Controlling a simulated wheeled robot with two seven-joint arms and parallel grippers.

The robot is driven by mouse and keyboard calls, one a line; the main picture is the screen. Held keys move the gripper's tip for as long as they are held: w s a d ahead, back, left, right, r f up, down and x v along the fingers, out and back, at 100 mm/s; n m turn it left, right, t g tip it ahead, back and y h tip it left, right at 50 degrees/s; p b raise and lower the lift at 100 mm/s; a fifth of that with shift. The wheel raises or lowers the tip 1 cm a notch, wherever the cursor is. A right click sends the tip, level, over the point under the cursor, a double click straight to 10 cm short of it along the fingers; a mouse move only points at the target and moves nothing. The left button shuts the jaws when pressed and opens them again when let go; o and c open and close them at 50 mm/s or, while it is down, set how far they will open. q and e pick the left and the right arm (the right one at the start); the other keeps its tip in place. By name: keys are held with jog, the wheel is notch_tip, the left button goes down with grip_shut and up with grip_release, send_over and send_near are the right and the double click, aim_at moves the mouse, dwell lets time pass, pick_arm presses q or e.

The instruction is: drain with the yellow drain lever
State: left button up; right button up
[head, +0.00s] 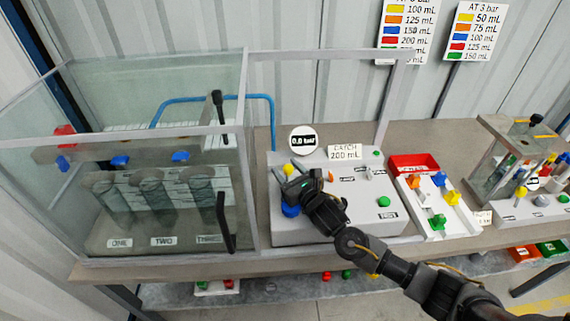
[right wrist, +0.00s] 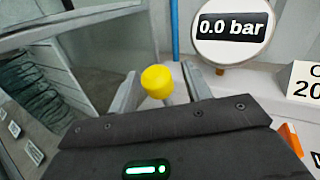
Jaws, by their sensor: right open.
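The yellow drain lever (head: 289,169) has a round yellow knob and stands at the back left of the grey control panel (head: 300,233). In the right wrist view the yellow knob (right wrist: 157,80) shows between the two fingers. My right gripper (head: 291,184) is open over the panel's left part; its fingers (right wrist: 160,88) stand on either side of the knob with gaps visible. I cannot tell how deep the knob sits between them. The lever's lower part is hidden by the gripper. My left gripper is not in view.
A round gauge (head: 302,140) reads 0.0 bar beside a "CATCH 200 mL" sign (head: 345,152). A blue knob (head: 290,210) sits just below my gripper. The glass enclosure (head: 250,190) stands close on the left. A white tray (head: 433,230) with coloured parts lies right.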

jog(key=shift+x, duration=0.8)
jog(key=shift+c, duration=0.3)
grip_shut()
